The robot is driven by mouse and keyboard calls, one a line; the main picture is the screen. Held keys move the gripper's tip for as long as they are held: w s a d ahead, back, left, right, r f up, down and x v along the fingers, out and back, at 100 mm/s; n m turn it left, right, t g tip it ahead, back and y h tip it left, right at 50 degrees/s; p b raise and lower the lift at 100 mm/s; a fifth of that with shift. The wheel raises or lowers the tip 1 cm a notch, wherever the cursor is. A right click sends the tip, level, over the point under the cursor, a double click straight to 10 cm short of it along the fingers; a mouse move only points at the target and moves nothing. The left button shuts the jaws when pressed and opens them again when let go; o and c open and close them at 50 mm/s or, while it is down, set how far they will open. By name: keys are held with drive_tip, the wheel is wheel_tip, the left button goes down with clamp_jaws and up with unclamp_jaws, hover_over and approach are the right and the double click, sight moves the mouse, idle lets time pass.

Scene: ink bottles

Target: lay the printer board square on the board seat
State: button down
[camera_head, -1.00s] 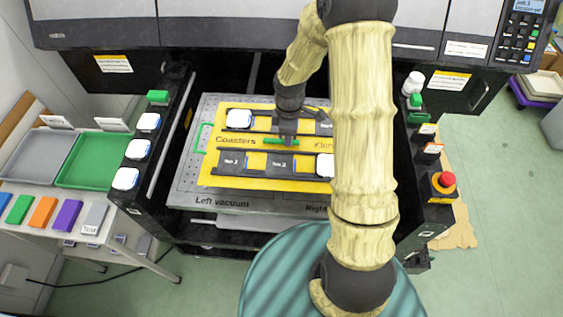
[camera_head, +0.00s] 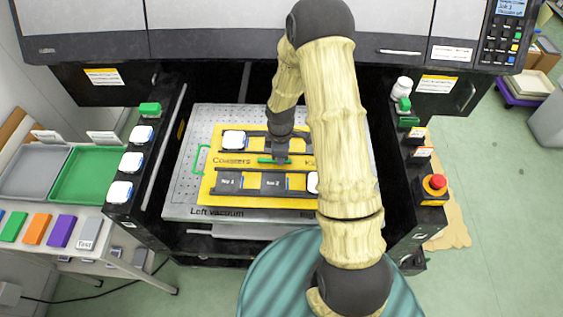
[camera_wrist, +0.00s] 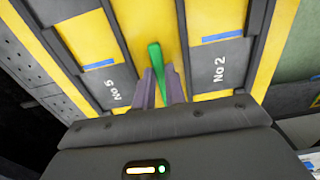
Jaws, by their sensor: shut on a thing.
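The printer board (camera_head: 203,183) is a yellow plate with dark framed slots and the word Coasters; it lies over the bed in the printer bay. The wrist view shows its yellow face (camera_wrist: 215,20) close up. My gripper (camera_head: 274,159) is shut on the board's green handle (camera_wrist: 155,62) near its middle. The board seat appears to be the grey perforated bed (camera_head: 180,190) marked Left vacuum. A green outline (camera_head: 197,158) on it shows beside the board's left edge. I cannot tell whether the board touches the bed. My arm hides the board's right part.
Dark bay walls stand close on both sides, the left one bearing white-topped bottles (camera_head: 131,162). A red stop button (camera_head: 436,182) is at right. The printer hood (camera_head: 200,45) spans the back. Green (camera_head: 90,175) and grey (camera_head: 33,170) trays stand far left.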

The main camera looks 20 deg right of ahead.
wheel_tip(320, 180, down, 3)
drive_tip(key=shift+s+a+r+p, duration=0.1)
drive_tip(key=shift+p, duration=0.3)
drive_tip(key=shift+f, duration=0.6)
drive_tip(key=shift+f, duration=0.1)
drive_tip(key=c, duration=1.5)
unclamp_jaws()
drive_tip(key=shift+o, duration=0.2)
wheel_tip(320, 180, up, 12)
drive_tip(key=b, duration=0.2)
